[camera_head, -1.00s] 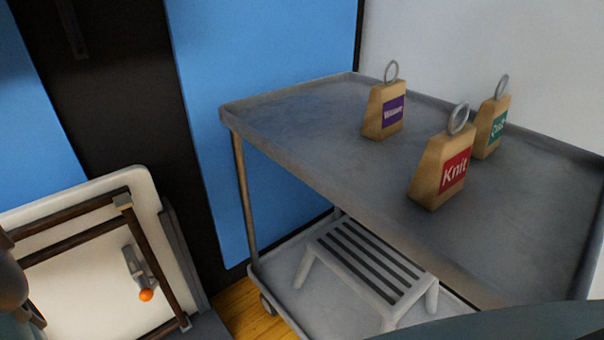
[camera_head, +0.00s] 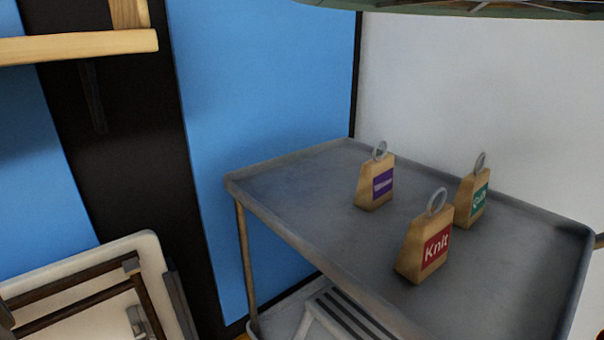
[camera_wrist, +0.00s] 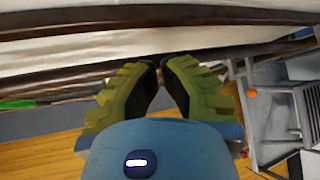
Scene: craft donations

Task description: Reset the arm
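My gripper (camera_wrist: 160,66) shows in the wrist view, with its two yellow-green fingers brought close together at the tips. Only a narrow gap shows between the dark pads, and I see no object held there. The blue wrist housing (camera_wrist: 160,150) fills the bottom middle of that view. My gripper is not in the head view.
A grey metal cart (camera_head: 285,215) carries three tan weights with rings: purple-labelled (camera_head: 375,187), red "Knit" (camera_head: 423,255) and green-labelled (camera_head: 471,205). A step stool (camera_head: 340,318) is on its lower shelf. A wooden shelf (camera_head: 75,48) juts in upper left. Wood floor (camera_wrist: 55,150) is below.

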